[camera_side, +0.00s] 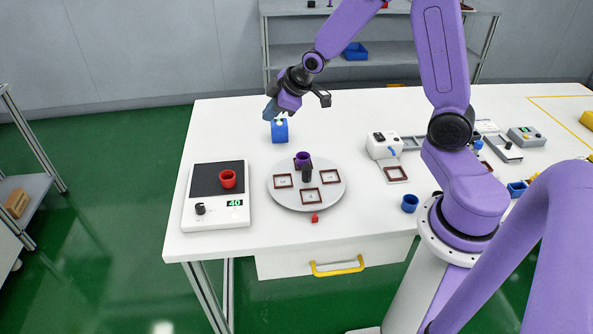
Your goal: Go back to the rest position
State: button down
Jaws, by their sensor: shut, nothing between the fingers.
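My gripper (271,112) is at the end of my raised purple arm, over the back left part of the white table (225,135). It is shut and empty. A blue block-like object (279,133) with a pale top stands on the table just under the gripper in the picture. The gap between the two is hard to judge from this angle.
A blue cup (409,203) and a white device (384,145) stand to the right.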

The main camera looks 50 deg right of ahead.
jog(key=s+a+r+n+g, duration=0.1)
jog(key=s+a+g, duration=0.1)
jog(key=s+a, duration=0.5)
jog(key=s+a+r+n+g, duration=0.15)
jog(key=s+a, duration=0.25)
jog(key=s, duration=0.7)
jog(key=s+d+r+g, duration=0.2)
jog(key=s+g, duration=0.1)
jog(key=s, duration=1.2)
jog(key=shift+s+d+n+g+h, duration=0.15)
jog(key=shift+d+n+g+h, duration=0.05)
jog(key=shift+n+g+h, duration=0.2)
